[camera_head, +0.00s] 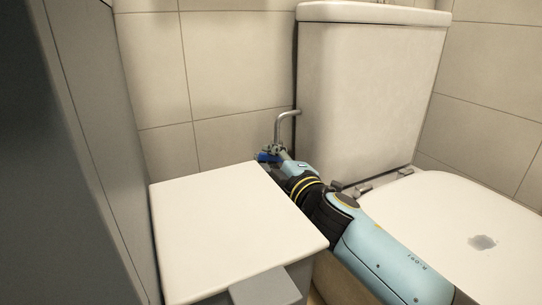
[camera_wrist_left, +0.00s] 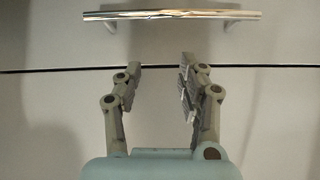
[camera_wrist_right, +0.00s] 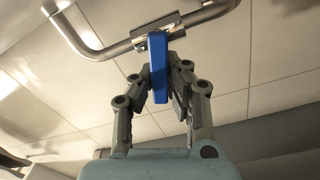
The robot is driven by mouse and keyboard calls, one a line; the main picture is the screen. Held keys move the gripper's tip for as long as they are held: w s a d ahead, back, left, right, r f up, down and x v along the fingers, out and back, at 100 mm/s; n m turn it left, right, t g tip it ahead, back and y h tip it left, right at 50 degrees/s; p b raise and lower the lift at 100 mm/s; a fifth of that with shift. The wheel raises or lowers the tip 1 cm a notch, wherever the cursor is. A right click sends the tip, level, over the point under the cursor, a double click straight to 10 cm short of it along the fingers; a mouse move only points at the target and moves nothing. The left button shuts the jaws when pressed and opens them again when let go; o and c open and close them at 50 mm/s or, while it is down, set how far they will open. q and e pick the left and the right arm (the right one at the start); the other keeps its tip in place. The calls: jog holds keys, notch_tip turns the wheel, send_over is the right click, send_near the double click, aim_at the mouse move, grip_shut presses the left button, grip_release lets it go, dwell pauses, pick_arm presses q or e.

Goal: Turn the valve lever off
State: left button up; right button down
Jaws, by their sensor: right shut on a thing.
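The valve lever is blue. In the head view the lever (camera_head: 267,156) sits below the bent metal pipe (camera_head: 290,115), beside the toilet tank. In the right wrist view the blue lever (camera_wrist_right: 158,62) hangs from the metal pipe (camera_wrist_right: 150,40), its lower end between the fingers. My right gripper (camera_wrist_right: 165,78) is shut on the lever; in the head view my right gripper (camera_head: 277,163) partly hides it. My left gripper (camera_wrist_left: 158,75) is open and empty, facing a pale front with a shiny bar handle (camera_wrist_left: 170,15). The left arm is not in the head view.
A white-topped cabinet (camera_head: 230,225) stands in front and to the left of the valve. The toilet tank (camera_head: 365,90) and closed lid (camera_head: 470,235) are on the right. A dark grey panel (camera_head: 75,150) closes off the left side. The gap around the valve is narrow.

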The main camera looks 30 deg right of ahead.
pick_arm(q)
jog(key=shift+s+d+f+t+b, duration=0.15)
jog(key=shift+s+f+t+b, duration=0.15)
jog(key=shift+t+b, duration=0.25)
pick_arm(e)
jog(key=shift+a+f+n, duration=0.1)
jog(key=shift+f+n, duration=0.25)
jog(key=shift+n, duration=0.6)
jog(key=shift+f+n, duration=0.35)
jog(key=shift+n, duration=0.6)
jog(key=c, duration=1.3)
grip_release()
pick_arm(q)
jog(key=shift+r, duration=0.15)
pick_arm(e)
jog(key=shift+s, duration=0.1)
jog(key=shift+s+a, duration=0.2)
jog(key=shift+s, duration=2.8)
jog(key=shift+s+a, duration=0.15)
jog(key=shift+s, duration=2.8)
